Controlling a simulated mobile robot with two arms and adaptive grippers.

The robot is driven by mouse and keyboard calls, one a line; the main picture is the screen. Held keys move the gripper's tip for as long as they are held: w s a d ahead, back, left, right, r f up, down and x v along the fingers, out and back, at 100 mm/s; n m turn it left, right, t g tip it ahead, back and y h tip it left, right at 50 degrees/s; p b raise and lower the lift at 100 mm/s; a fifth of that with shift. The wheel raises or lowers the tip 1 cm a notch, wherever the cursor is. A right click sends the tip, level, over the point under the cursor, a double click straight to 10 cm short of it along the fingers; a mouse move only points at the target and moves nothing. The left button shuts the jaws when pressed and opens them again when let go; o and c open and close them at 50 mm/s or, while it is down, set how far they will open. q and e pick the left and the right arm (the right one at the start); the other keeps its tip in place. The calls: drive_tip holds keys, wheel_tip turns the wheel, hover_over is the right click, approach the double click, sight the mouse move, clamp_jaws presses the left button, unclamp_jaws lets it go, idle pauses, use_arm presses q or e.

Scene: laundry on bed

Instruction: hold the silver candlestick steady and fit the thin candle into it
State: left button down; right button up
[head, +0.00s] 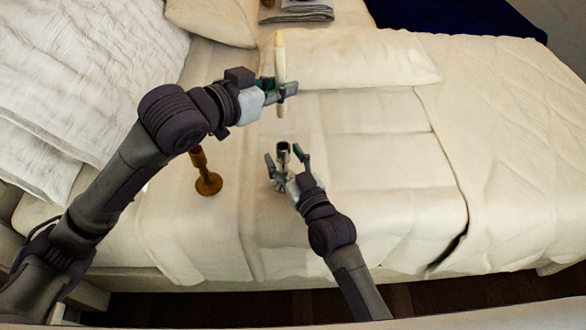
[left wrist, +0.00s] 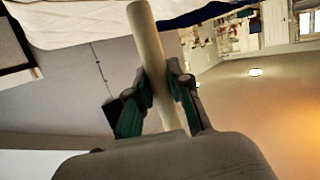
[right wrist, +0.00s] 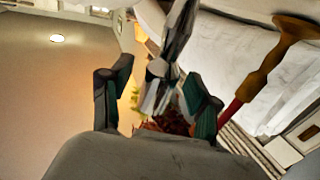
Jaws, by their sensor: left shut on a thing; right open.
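The thin cream candle (head: 280,60) is upright in my left gripper (head: 282,90), which is shut on it. The left wrist view also shows the candle (left wrist: 150,50) between the fingers. The silver candlestick (head: 283,149) stands on the bed, nearer the front than the candle, its lower part partly hidden by my right gripper (head: 286,160). That gripper is open, with one finger on each side of the candlestick. In the right wrist view the silver candlestick (right wrist: 160,85) shows between the spread fingers; I cannot tell whether they touch it.
A brass-coloured candlestick (head: 207,180) stands on the bed left of my right gripper, under my left arm. A pillow (head: 350,58) lies behind the candle. Folded grey cloth (head: 297,10) lies at the back. The bed cover (head: 380,150) to the right is clear.

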drive_tip(key=shift+w+a, duration=0.2)
drive_tip(key=shift+w, duration=0.2)
clamp_jaws()
